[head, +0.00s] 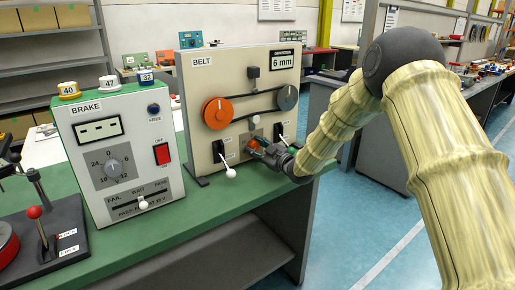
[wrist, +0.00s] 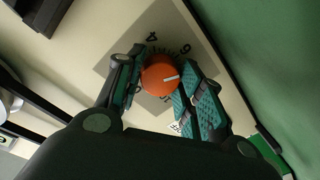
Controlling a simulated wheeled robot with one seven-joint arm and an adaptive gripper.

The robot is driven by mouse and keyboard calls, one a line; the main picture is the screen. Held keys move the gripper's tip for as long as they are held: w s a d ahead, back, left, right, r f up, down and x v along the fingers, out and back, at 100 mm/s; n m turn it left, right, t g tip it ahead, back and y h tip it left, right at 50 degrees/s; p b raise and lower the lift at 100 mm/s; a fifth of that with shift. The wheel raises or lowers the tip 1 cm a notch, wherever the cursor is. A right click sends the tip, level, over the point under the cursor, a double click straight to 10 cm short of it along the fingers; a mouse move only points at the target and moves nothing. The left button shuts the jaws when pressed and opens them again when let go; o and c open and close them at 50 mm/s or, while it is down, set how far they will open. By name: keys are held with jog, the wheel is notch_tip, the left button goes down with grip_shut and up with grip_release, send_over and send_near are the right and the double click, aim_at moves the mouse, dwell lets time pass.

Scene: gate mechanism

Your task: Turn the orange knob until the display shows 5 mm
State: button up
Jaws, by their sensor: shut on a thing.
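The orange knob (wrist: 158,80) sits on a grey scale plate (wrist: 120,72) on the belt panel. Its white pointer line points right in the wrist view. The figures 4 and 6 are readable on the plate; other marks are partly hidden. The display (head: 285,60) at the panel's top right reads 6 mm. My gripper (head: 256,144) is at the lower middle of the panel, shut on the knob. In the wrist view its two teal-padded fingers lie on either side of the knob.
A large orange pulley (head: 217,113) and a dark pulley (head: 287,97) with a belt are above my gripper. White-tipped levers stand left (head: 230,172) and right (head: 280,139) of it. The brake box (head: 121,160) stands to the left on the green bench (head: 200,215).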

dwell(0.3)
jog(key=o, duration=1)
jog(key=v, duration=1.2)
